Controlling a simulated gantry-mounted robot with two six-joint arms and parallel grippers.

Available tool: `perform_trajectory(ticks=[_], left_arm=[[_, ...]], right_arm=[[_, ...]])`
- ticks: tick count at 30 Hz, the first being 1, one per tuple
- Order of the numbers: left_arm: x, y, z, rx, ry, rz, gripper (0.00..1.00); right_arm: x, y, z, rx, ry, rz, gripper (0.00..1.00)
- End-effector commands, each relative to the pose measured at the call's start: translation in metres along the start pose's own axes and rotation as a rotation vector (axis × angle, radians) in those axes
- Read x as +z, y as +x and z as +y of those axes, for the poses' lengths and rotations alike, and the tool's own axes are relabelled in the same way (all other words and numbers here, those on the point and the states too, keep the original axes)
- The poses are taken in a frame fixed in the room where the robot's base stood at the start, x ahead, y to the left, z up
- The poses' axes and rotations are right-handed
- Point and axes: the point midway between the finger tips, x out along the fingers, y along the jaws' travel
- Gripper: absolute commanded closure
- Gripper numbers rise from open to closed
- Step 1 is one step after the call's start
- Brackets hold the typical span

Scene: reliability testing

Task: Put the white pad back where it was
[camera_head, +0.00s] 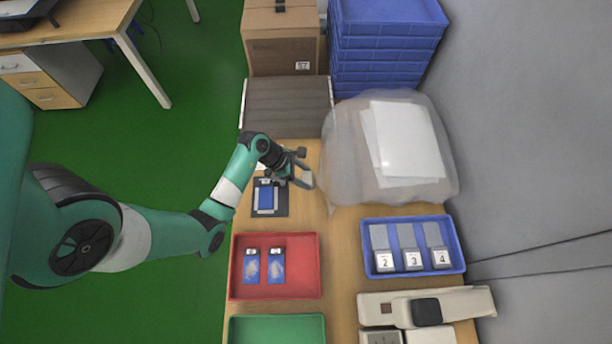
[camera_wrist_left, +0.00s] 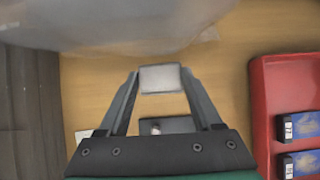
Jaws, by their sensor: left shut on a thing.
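My left gripper (camera_head: 305,178) hangs over the wooden table, just right of the dark fixture with a blue block and near the plastic bag. In the left wrist view its fingertips (camera_wrist_left: 160,80) are shut on the white pad (camera_wrist_left: 160,78), a small pale rectangular piece. The pad cannot be made out clearly in the head view. The dark fixture (camera_head: 280,209) lies flat on the table, with the blue block (camera_head: 265,197) on it; part of it shows below the pad in the wrist view (camera_wrist_left: 178,125). My right gripper is not in view.
A red tray (camera_head: 272,294) holds two blue-and-white packs. A blue tray (camera_head: 460,266) holds grey blocks numbered 2, 3 and 4. A clear bag with white sheets (camera_head: 405,140) lies close to the gripper's right. A green tray (camera_head: 276,318), box and blue crates surround.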

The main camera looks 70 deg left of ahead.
Motion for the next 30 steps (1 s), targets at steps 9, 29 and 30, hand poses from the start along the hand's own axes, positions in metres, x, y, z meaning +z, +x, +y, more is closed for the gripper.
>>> perform_trajectory(ticks=[9,29,30], left_arm=[[-0.008,0.020,0.017,0.001,0.000,-0.001,0.78],[-0.028,0.053,0.021,0.001,0.000,0.000,0.28],[-0.028,0.052,0.021,0.001,0.000,0.000,0.21]], right_arm=[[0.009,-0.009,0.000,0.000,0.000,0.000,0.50],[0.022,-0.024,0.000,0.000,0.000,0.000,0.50],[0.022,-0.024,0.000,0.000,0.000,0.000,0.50]])
